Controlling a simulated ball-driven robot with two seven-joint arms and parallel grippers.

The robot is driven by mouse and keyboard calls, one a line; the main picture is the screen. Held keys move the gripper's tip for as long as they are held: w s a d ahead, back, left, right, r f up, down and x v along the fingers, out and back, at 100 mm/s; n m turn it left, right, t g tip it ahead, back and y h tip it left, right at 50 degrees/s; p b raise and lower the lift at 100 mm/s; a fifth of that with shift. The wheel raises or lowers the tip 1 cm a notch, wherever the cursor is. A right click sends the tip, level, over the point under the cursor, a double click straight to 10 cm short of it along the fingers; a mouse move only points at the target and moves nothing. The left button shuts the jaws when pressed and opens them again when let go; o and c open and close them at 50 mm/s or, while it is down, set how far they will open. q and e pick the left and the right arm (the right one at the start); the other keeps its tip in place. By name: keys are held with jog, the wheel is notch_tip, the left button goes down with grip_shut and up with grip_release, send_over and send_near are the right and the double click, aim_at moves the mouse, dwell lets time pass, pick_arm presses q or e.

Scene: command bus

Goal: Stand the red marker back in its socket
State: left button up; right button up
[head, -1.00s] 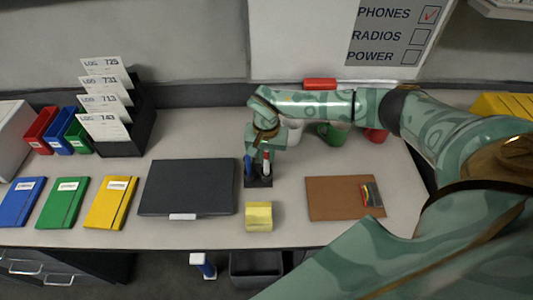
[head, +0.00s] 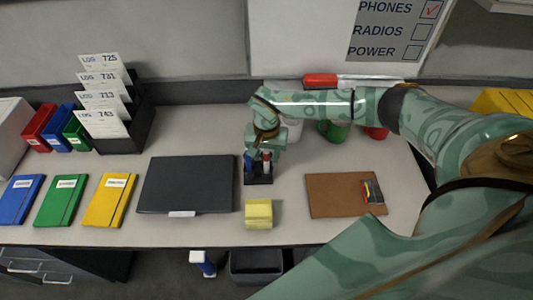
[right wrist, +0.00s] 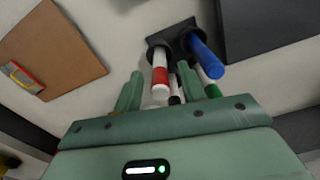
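The red marker (head: 266,162), white with a red band, stands upright in a dark holder (head: 259,180) near the table's middle. In the right wrist view the marker (right wrist: 160,76) reaches from the dark holder block (right wrist: 171,36) and shows between my fingers, with a gap on either side. My right gripper (right wrist: 159,90) is open around it. In the head view the gripper (head: 264,150) is over the holder, and its fingers are partly hidden. A blue marker (right wrist: 205,54), a green-tipped one (right wrist: 212,90) and a dark one stand in the same holder. My left gripper is not in view.
A yellow note block (head: 258,213) lies in front of the holder, a dark folder (head: 186,185) to its left and a brown clipboard (head: 334,196) to its right. Mugs (head: 333,131) stand behind my arm. A red-and-white item (head: 320,80) lies on the back ledge.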

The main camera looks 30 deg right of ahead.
notch_tip(320, 180, up, 16)
jog(key=p, duration=0.2)
jog(key=shift+r+p, duration=0.15)
jog(key=shift+p, duration=0.2)
dwell(0.5)
